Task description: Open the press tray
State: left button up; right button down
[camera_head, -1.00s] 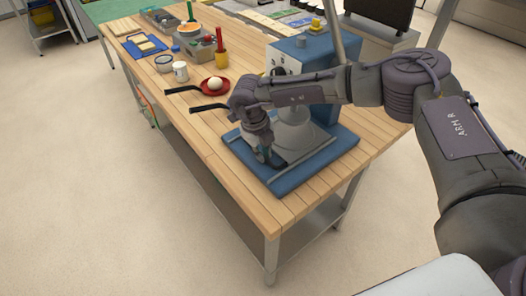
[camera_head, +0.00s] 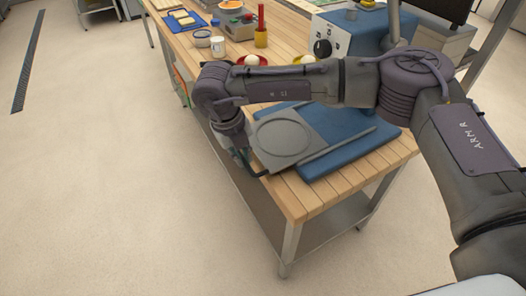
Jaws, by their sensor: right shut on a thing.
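The press is a blue machine (camera_head: 352,33) with a dial, standing on a blue base (camera_head: 350,157) at the near end of the wooden table. Its press tray (camera_head: 284,138) is a flat grey plate with a round recess, slid out to the left of the base and reaching the table's edge. The recess is empty. My right gripper (camera_head: 243,160) is at the tray's left edge, shut on it. My forearm passes over the press and hides its middle. My left gripper is out of view.
White balls in red dishes (camera_head: 240,61) sit behind my arm, partly hidden. A white jar (camera_head: 218,46), a red-handled tool in a yellow holder (camera_head: 261,30) and tubs stand further back. The floor (camera_head: 120,180) left of the table is clear.

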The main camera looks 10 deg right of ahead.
jog(key=shift+s+a, duration=0.25)
jog(key=shift+a, duration=0.55)
jog(key=c, duration=1.2)
grip_release()
notch_tip(320, 180, up, 12)
jog(key=a, duration=0.2)
jog(key=shift+s, duration=0.4)
jog(key=shift+f, duration=0.1)
